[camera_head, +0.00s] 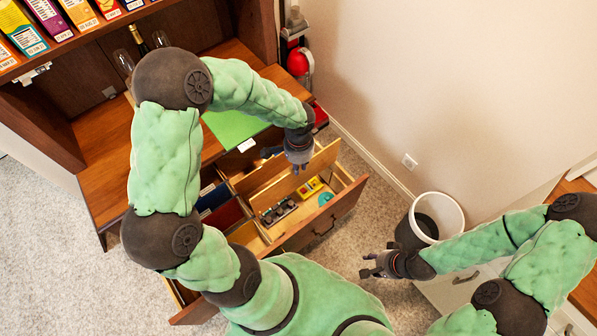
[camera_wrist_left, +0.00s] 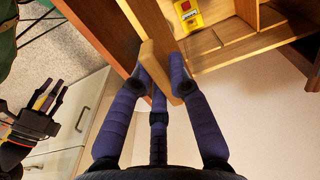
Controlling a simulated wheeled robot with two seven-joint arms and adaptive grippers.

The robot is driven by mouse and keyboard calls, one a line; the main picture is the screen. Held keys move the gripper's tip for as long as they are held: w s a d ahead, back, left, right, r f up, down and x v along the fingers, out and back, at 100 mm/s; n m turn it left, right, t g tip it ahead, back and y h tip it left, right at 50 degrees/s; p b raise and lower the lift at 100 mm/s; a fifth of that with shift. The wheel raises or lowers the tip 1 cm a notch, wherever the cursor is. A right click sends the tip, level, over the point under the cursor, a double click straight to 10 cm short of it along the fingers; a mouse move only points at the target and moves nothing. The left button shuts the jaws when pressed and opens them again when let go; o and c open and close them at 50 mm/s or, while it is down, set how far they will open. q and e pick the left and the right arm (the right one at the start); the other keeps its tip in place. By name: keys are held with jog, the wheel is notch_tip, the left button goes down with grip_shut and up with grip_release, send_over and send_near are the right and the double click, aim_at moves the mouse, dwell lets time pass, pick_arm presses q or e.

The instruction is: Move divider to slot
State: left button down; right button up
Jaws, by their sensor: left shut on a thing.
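My left gripper (camera_head: 298,166) is shut on the wooden divider (camera_head: 322,160), a thin light-wood board. The gripper is over the back part of the open drawer (camera_head: 322,226). I cannot tell whether the divider touches the drawer, and the slot cannot be made out. My right gripper (camera_head: 372,266) is empty, with its fingers apart, beside the white-rimmed bin; it also shows in the left wrist view (camera_wrist_left: 42,98).
The drawer holds a dark tray (camera_head: 278,211), a yellow item (camera_head: 308,187) and a teal round item (camera_head: 326,199). Coloured folders (camera_head: 222,214) stand in its left part. A green mat (camera_head: 232,126) lies on the desk. The bin (camera_head: 448,207) stands right of the drawer.

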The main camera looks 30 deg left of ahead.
aim_at(299, 178)
pick_arm(q)
jog(key=shift+w+a+f+b, duration=0.1)
jog(key=shift+w+f+b, duration=0.05)
jog(key=shift+f+b, duration=1.9)
jog(key=shift+w+a+f+b, duration=0.1)
jog(key=shift+f+b, duration=1.2)
jog(key=shift+f, duration=1.35)
jog(key=shift+f+b, duration=3.35)
jog(key=shift+f, duration=0.6)
notch_tip(299, 178, down, 8)
jog(key=shift+r, duration=0.25)
jog(key=c, duration=0.8)
grip_release()
jog(key=shift+r, duration=0.1)
jog(key=shift+d+r+p, duration=0.1)
jog(key=shift+r+p, duration=1.6)
jog(key=shift+r, duration=0.75)
